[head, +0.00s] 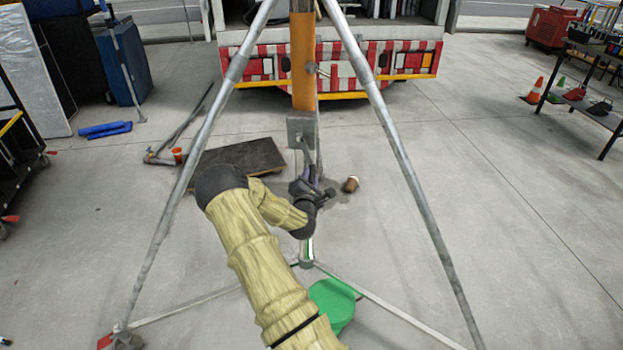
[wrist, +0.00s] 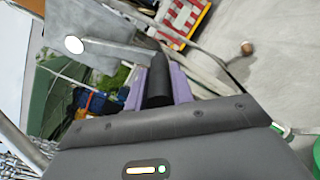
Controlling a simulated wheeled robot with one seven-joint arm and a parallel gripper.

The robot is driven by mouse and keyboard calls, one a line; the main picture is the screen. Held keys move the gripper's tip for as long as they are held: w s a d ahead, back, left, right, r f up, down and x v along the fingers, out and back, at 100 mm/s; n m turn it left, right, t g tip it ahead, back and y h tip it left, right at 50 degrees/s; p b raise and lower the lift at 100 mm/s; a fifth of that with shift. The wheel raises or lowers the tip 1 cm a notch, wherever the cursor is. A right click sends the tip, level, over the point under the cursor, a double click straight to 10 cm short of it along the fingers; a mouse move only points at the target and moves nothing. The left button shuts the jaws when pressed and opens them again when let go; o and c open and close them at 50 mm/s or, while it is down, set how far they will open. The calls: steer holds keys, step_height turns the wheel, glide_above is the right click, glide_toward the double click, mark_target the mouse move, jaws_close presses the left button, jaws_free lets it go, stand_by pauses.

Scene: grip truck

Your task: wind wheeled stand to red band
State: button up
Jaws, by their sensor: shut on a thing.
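The wheeled stand (head: 196,145) straddles the head view, with grey legs spread wide and an orange centre column (head: 303,65). A grey crank box (head: 301,128) sits low on the column. My gripper (head: 312,190) is just below that box, in front of the column. In the wrist view its purple fingers are shut on the black crank handle (wrist: 158,85), at the end of a metal crank arm (wrist: 110,48). The handle's far side is hidden between the fingers. I cannot make out a red band on the column; its top runs out of frame.
A truck with red-and-white striped rear (head: 385,65) stands behind. A dark board (head: 245,156) and brown cup (head: 350,184) are on the floor nearby. The concrete at right is open up to the table (head: 590,110).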

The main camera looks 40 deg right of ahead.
steer(key=w+a, duration=0.1)
steer(key=w+a+b, duration=0.1)
steer(key=w+a, duration=0.1)
steer(key=shift+w+a+f, duration=0.1)
steer(key=shift+f, duration=0.25)
steer(key=shift+w+a+r, duration=0.1)
steer(key=shift+r, duration=0.1)
steer(key=w+a+r, duration=0.2)
steer(key=w+a, duration=0.1)
steer(key=w+a+r, duration=0.1)
steer(key=w+a+r+p, duration=0.1)
steer(key=r, duration=0.1)
steer(key=shift+w+a, duration=0.25)
steer(key=shift+a, duration=0.05)
